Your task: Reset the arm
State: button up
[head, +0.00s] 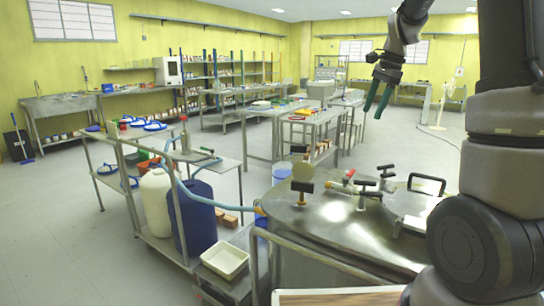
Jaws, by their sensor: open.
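My gripper (377,100) hangs from my raised arm at the upper right of the head view. Its two green-tipped fingers point down and are apart, with nothing between them. It is in the air above the level of the reactor's metal lid (330,215) and appears clear of everything around it. My large dark arm links fill the right edge of the view and hide part of the room there.
The lid carries valves (363,190) and a black handle (427,184). At left, a steel cart holds a white drum (155,203), a blue drum (195,217) and a cream tray (225,261). Benches (308,118) stand behind. Open floor (55,215) lies at far left.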

jog(key=s+a+r+n+t, duration=0.2)
jog(key=s+n, duration=0.3)
jog(key=s, duration=0.8)
jog(key=s+a+r+n+t, duration=0.3)
jog(key=s+a+n, duration=0.1)
jog(key=s, duration=0.9)
jog(key=shift+s+a+r+n, duration=0.2)
jog(key=shift+s+r+n, duration=0.15)
jog(key=shift+n, duration=0.35)
jog(key=shift+o, duration=0.2)
